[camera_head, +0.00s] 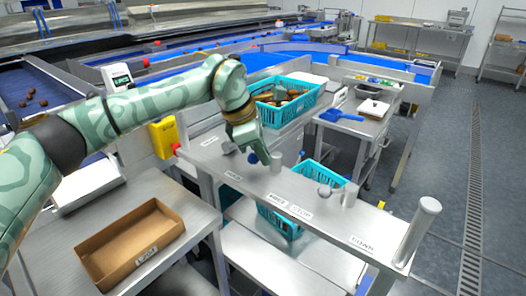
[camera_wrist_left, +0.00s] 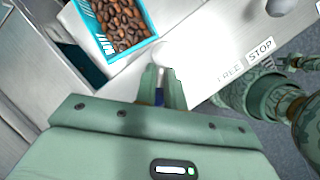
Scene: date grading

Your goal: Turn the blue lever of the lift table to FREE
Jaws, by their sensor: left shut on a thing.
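My left gripper (camera_head: 258,155) is low over the long steel rail (camera_head: 235,184) in the head view. Its fingers are shut on the blue lever (camera_head: 252,158), whose dark blue end shows beside them. The left wrist view shows the two fingers (camera_wrist_left: 162,88) close together, with a bit of blue (camera_wrist_left: 159,98) between them. The FREE label (camera_wrist_left: 229,74) and the STOP label (camera_wrist_left: 260,48) are on the rail to the right of the fingers there. The fingers hide most of the lever, so I cannot tell which label it points to.
Grey knobs (camera_head: 324,190) stand on the rail to the right of the gripper. A teal crate (camera_head: 315,103) of dates is behind it, and another (camera_head: 277,221) is below the rail. An open cardboard box (camera_head: 167,216) lies on the steel table at the front left.

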